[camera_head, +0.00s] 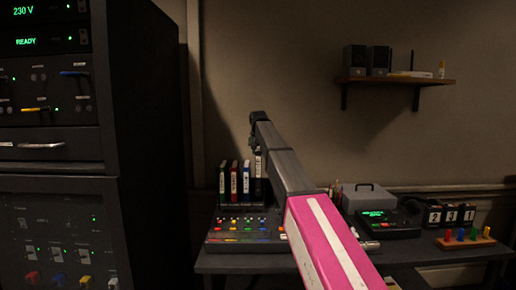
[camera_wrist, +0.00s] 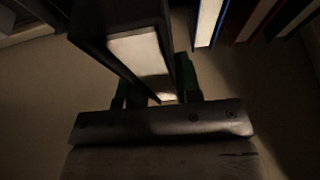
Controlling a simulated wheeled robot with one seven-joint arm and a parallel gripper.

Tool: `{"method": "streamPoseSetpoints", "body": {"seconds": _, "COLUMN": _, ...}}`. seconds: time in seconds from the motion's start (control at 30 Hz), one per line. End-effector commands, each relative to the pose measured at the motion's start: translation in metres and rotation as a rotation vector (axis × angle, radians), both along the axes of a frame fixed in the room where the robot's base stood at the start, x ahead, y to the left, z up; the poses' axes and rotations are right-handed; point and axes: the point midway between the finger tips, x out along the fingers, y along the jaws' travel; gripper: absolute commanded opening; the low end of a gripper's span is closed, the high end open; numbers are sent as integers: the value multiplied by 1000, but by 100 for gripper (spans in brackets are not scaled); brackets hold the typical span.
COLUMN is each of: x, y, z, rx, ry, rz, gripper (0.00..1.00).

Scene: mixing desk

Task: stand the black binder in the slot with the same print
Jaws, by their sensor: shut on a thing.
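The black binder (camera_wrist: 95,25) fills the upper left of the wrist view, with a pale face showing along it. My gripper (camera_wrist: 155,92) is shut on it, one dark green finger on each side. In the head view my arm reaches over the desk and hides much of the gripper area. A dark binder with a pale label (camera_head: 258,165) shows there beside my arm, a little higher than its neighbours; I cannot tell for certain that it is the held one. The slots and their prints are too small or hidden to read.
Several binders stand in a row behind the mixing desk (camera_head: 236,236), among them a red one (camera_head: 234,180) and a blue one (camera_head: 246,178). The blue binder (camera_wrist: 207,22) is close to the held one in the wrist view. A tall equipment rack (camera_head: 150,130) stands left.

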Motion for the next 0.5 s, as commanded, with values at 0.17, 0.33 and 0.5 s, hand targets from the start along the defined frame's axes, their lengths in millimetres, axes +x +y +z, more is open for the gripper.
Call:
{"method": "streamPoseSetpoints", "body": {"seconds": 0.17, "x": 0, "y": 0, "z": -13, "rx": 0, "ry": 1, "rz": 0, "gripper": 0}}
{"method": "streamPoseSetpoints", "body": {"seconds": 0.33, "x": 0, "y": 0, "z": -24, "rx": 0, "ry": 1, "rz": 0, "gripper": 0}}
{"method": "streamPoseSetpoints", "body": {"seconds": 0.5, "x": 0, "y": 0, "z": -35, "rx": 0, "ry": 0, "rz": 0, "gripper": 0}}
